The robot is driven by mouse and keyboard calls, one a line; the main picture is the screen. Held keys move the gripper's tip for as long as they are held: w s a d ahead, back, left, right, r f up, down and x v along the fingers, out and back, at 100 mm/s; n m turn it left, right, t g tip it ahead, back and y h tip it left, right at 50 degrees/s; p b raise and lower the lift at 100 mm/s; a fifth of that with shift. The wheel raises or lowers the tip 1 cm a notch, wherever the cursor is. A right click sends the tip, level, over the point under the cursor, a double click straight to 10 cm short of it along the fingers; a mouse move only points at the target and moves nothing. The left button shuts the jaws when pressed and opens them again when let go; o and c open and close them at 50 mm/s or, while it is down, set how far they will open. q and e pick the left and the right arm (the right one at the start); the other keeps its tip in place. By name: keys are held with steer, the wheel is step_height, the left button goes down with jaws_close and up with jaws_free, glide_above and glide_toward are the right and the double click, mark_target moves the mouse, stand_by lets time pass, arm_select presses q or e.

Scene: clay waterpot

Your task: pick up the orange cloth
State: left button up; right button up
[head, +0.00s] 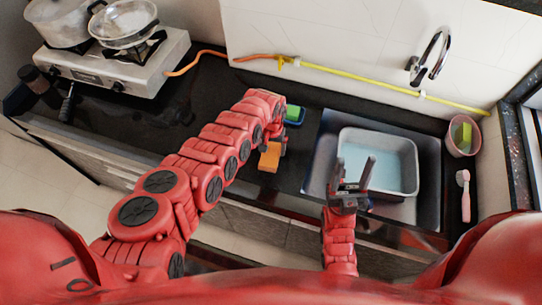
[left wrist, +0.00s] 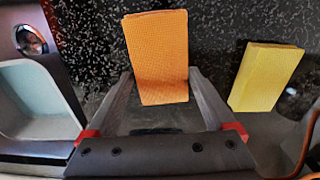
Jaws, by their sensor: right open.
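The orange cloth (head: 269,158) is at the front of the dark counter, left of the sink. In the left wrist view, the orange cloth (left wrist: 158,50) lies between my left gripper's fingers (left wrist: 160,72) and reaches past their tips. Its sides come very close to both fingers; I cannot tell whether they press on it. In the head view, my left gripper (head: 275,140) is just above the cloth and partly hidden by its arm. My right gripper (head: 355,172) is open and empty, in front of the sink basin.
A yellow cloth or sponge (left wrist: 266,76) lies beside the orange cloth. A green sponge (head: 293,112) is behind my left gripper. A pale basin (head: 400,185) sits in the sink. A stove (head: 120,70) with pots is at the left; a pink cup (head: 462,138) and a brush (head: 465,200) are at the right.

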mark_target(271, 151)
arm_select(q)
steer(key=c, duration=0.9)
steer(key=shift+r, duration=0.15)
steer(key=shift+r+p, duration=0.35)
steer(key=shift+r, duration=0.3)
step_height(271, 151, up, 2)
steer(key=shift+s+a+r, duration=0.1)
steer(key=shift+r, duration=0.1)
steer(key=s, duration=0.2)
steer(key=s+d, duration=0.1)
steer(key=s, duration=0.5)
steer(key=shift+s+d+r, duration=0.15)
steer(key=shift+d, duration=0.2)
steer(key=s+p, duration=0.1)
steer(key=s, duration=0.1)
steer(key=s+d+p, duration=0.1)
steer(key=s+p, duration=0.1)
steer(key=s+d+r+p, duration=0.1)
steer(key=s, duration=0.1)
steer(key=shift+p, duration=0.35)
steer(key=shift+s+f, duration=0.15)
steer(key=shift+s, duration=0.45)
